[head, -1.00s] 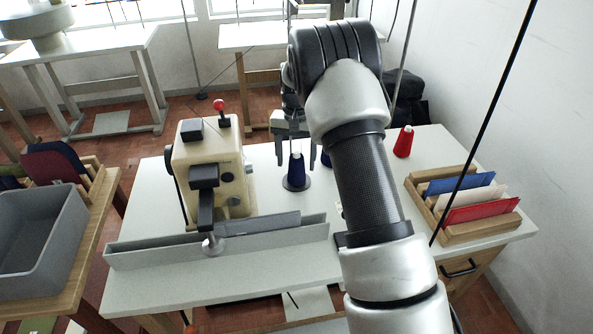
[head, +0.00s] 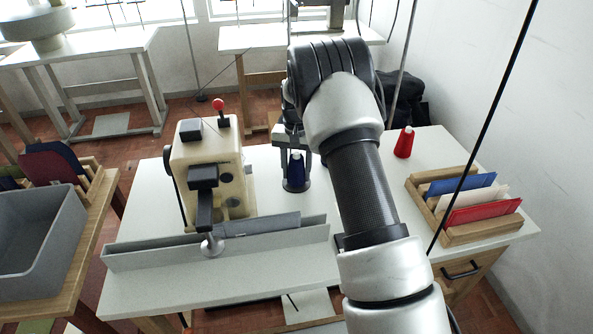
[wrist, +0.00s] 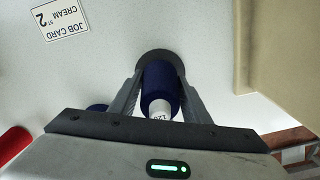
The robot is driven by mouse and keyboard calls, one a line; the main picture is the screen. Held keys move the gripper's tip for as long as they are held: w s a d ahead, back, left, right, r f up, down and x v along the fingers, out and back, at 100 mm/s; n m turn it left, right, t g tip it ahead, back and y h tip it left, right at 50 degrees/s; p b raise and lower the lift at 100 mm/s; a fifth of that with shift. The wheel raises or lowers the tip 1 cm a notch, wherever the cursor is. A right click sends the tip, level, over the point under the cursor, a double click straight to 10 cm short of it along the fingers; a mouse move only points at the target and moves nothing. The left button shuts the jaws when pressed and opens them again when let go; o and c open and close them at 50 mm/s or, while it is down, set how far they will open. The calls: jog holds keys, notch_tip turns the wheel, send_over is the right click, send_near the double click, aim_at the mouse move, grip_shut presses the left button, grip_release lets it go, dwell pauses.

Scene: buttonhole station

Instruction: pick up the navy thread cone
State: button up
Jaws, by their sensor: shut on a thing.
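The navy thread cone (head: 297,169) stands upright on a dark round base (head: 296,186) on the white table, just right of the sewing machine. In the wrist view the navy cone (wrist: 160,88) lies between the two fingers, with its white tip toward the camera. My gripper (head: 295,168) reaches down over it from behind, one finger on each side. My gripper (wrist: 157,85) is shut on the cone, which looks still seated on its base. Part of a second navy thing (wrist: 97,108) shows behind the gripper body in the wrist view.
The cream sewing machine (head: 237,182) stands close on the left, with a grey trough (head: 150,257) in front. A red cone (head: 404,142) and a wooden rack (head: 475,231) of coloured cards are on the right. A job card (wrist: 60,20) lies on the table.

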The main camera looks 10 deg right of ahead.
aim_at(297, 152)
notch_tip(297, 152, up, 12)
jog(key=p, duration=0.3)
jog(key=shift+f, duration=0.3)
